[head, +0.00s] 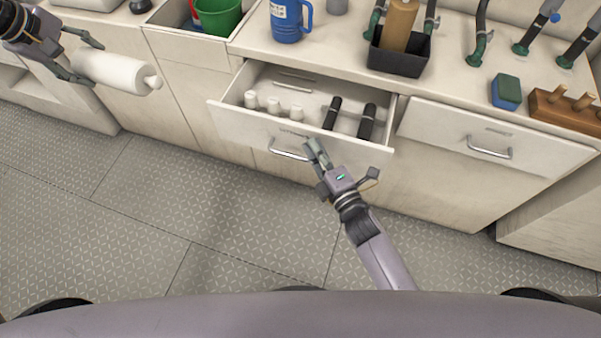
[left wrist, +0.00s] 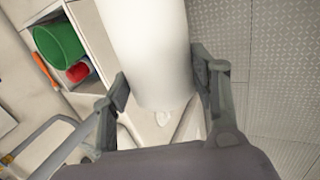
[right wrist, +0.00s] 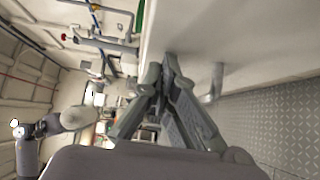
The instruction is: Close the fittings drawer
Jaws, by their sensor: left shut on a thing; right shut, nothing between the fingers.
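The fittings drawer (head: 250,121) stands open below the counter. White fittings (head: 273,106) and black cylinders (head: 367,122) lie inside it. Its metal handle (head: 288,153) is on the front face. My right gripper (head: 313,149) is shut and empty at the drawer front, just right of the handle; I cannot tell whether it touches. In the right wrist view, the shut fingertips (right wrist: 168,62) are close to the pale front, with the handle (right wrist: 215,82) beside them. My left gripper (head: 93,63) is shut on a white roll (head: 118,73), also seen in the left wrist view (left wrist: 150,45).
A closed-looking drawer front (head: 480,142) with a handle is at the right. On the counter are a blue jug (head: 287,22), a black tray (head: 380,58), a green-and-blue sponge (head: 506,92) and a wooden rack (head: 565,112). A green bucket (head: 218,15) sits in a recess. The floor in front is clear.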

